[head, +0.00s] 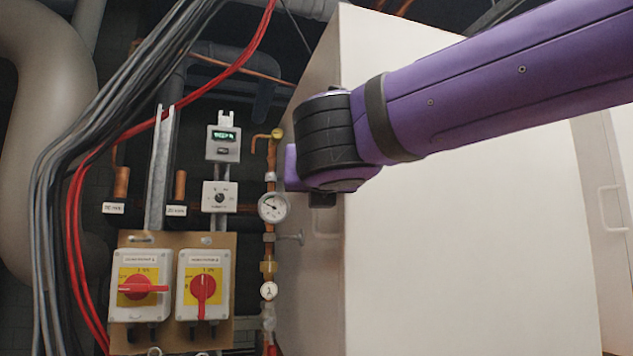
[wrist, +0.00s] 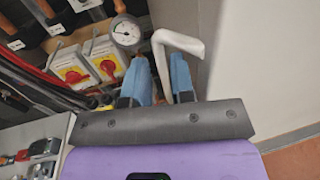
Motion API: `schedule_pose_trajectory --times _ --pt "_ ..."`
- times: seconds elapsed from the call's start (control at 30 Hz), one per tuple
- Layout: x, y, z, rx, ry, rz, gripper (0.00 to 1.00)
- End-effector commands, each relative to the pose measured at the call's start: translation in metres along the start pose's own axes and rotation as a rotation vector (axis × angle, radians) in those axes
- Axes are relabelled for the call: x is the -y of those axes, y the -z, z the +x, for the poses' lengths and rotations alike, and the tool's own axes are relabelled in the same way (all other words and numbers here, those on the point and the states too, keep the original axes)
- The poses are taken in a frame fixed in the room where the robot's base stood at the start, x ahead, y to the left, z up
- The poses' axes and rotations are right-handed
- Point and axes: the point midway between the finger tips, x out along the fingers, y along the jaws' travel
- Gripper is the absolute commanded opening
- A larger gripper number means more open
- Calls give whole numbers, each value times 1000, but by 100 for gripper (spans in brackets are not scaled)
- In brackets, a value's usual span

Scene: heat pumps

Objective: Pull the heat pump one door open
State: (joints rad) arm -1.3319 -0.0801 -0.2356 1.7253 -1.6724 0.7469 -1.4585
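A white heat pump cabinet (head: 470,240) fills the middle and right of the head view; which edge of its door is free cannot be told there. In the wrist view its pale panel (wrist: 250,60) stands at the right. A white bent bar handle (wrist: 184,41) lies at my gripper (wrist: 161,80), with one leg running down between the two blue fingers. The fingers are apart, with a gap visible around the bar. In the head view my arm reaches in front of the cabinet, and the fingers are hidden.
Two red rotary switches (head: 139,288) (head: 203,290) on a board, a pressure gauge (head: 273,208) and copper pipework stand left of the cabinet. Red and grey cables (head: 75,190) hang further left. Another white cabinet with a handle (head: 611,209) is at the right edge. Reddish floor (wrist: 298,158) shows at lower right.

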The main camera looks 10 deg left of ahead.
Motion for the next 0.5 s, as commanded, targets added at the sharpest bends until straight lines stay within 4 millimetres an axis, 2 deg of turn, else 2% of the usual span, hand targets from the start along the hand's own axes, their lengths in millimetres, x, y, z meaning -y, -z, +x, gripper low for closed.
schedule_pose_trajectory --times 0.2,0.47,0.5 --pt "0 0 13 0 1 0 23" --pt "1 0 14 0 1 0 23" --pt "1 0 14 0 1 0 16"
